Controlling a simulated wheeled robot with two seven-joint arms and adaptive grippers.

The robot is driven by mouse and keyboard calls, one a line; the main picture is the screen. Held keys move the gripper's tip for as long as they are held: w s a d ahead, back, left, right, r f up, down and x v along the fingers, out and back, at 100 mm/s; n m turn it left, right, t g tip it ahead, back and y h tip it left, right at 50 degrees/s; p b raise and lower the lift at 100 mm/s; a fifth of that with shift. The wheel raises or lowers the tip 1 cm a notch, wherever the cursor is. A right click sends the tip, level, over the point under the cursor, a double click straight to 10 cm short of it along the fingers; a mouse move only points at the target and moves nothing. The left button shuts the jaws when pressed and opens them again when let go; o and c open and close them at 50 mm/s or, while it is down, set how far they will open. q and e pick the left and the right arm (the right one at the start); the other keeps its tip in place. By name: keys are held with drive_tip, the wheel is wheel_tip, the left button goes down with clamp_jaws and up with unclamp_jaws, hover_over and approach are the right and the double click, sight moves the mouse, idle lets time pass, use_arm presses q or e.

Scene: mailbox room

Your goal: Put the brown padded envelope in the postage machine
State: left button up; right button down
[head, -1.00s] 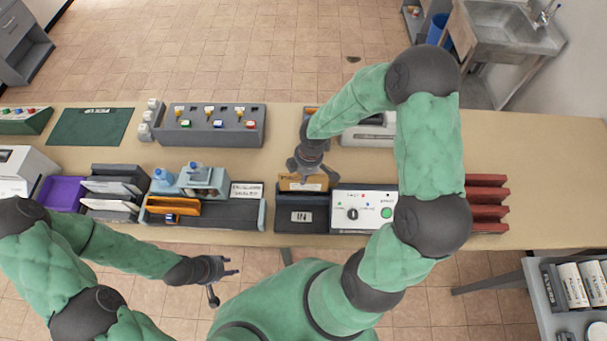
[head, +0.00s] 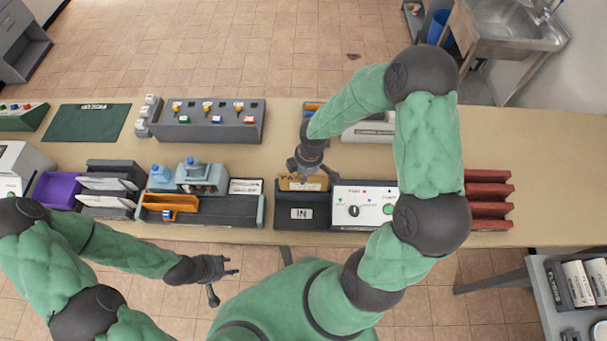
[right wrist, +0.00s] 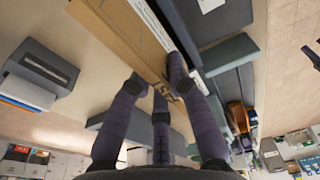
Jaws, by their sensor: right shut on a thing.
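The brown padded envelope (head: 303,185) stands upright at the dark IN tray (head: 302,214) of the postage machine in the head view. Its lower part is hidden behind the tray's front wall, so I cannot tell how deep it sits. The machine's white panel (head: 364,210) has a dial and a green button. My right gripper (head: 303,173) is shut on the envelope's upper edge; the envelope (right wrist: 122,35) also shows between the fingers in the right wrist view. My left gripper (head: 227,282) is open and empty, off the table's front edge.
Left of the machine is a dark tray with an orange holder (head: 170,203) and blue bottles. Red racks (head: 488,202) stand to its right. A grey button box (head: 208,126) is behind. The table is bare at the far right (head: 550,170).

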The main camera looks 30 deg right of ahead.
drive_tip(key=shift+f+b, duration=1.25)
drive_tip(key=shift+f, duration=0.25)
drive_tip(key=c, duration=1.1)
unclamp_jaws()
drive_tip(key=shift+r, duration=0.2)
drive_tip(key=shift+r+p, duration=3.05)
drive_tip(key=shift+r, duration=0.4)
drive_tip(key=shift+f, duration=0.1)
